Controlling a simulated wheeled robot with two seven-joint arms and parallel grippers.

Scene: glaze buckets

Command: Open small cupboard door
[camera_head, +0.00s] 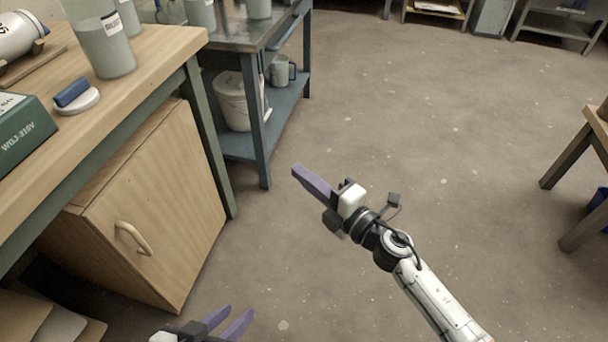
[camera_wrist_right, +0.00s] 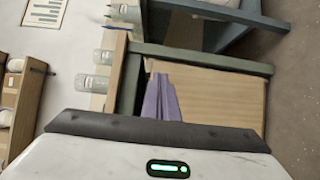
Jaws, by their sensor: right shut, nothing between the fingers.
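The small cupboard (camera_head: 165,180) is light wood and stands under the workbench at the left. Its door (camera_head: 180,215) looks shut and has a pale curved bar handle (camera_head: 133,238) near its left edge. A wooden panel of the cupboard (camera_wrist_right: 220,95) also shows in the right wrist view, beyond the fingers; no handle is visible there. My right gripper (camera_head: 297,170) has purple fingers, shut and empty, over the floor right of the cupboard and apart from it. My left gripper (camera_head: 238,311) is at the bottom edge, its purple fingers apart and empty, below and right of the handle.
A metal shelf table (camera_head: 235,145) holding a white bucket (camera_head: 236,103) stands behind. The floor (camera_head: 400,150) right of the cupboard is clear.

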